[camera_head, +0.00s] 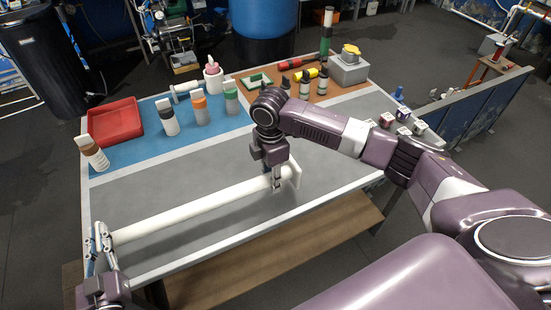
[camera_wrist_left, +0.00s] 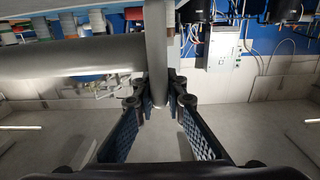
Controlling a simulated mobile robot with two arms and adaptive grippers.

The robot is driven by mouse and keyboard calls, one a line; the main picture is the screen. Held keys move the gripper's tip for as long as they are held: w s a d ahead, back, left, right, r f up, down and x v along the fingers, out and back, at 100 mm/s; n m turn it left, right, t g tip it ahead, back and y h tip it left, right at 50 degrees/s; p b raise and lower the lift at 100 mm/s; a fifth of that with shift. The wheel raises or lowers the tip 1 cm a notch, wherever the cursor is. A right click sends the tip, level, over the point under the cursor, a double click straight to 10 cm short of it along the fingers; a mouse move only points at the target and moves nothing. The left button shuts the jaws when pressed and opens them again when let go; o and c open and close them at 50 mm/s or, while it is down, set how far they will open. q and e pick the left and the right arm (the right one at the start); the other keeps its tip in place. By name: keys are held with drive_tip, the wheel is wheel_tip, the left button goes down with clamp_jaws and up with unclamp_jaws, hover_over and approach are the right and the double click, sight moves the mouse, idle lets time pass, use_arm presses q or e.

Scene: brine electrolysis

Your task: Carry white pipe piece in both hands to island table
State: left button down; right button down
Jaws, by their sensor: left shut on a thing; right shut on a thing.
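The white pipe piece (camera_head: 190,211) is long and straight and lies lengthwise over the grey front part of the island table (camera_head: 150,262). I cannot tell whether it touches the top. My left gripper (camera_head: 102,240) is shut on its left end, at the table's front left corner. In the left wrist view the pipe (camera_wrist_left: 70,60) runs in from the left and its end piece (camera_wrist_left: 157,60) sits between the fingers of that gripper (camera_wrist_left: 160,102). My right gripper (camera_head: 277,180) comes down from above and is shut on the pipe near its right end. Its fingertips are partly hidden.
A red tray (camera_head: 115,122) and several bottles, such as an orange-labelled one (camera_head: 200,108), stand on the blue mat behind the pipe. Small bottles and a grey box (camera_head: 349,70) stand at the back right. The grey strip between pipe and mats is clear.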

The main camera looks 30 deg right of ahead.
use_arm(q)
drive_tip(key=shift+s+r, duration=0.1)
drive_tip(key=shift+r, duration=0.05)
use_arm(e)
drive_tip(key=shift+s+r, duration=0.1)
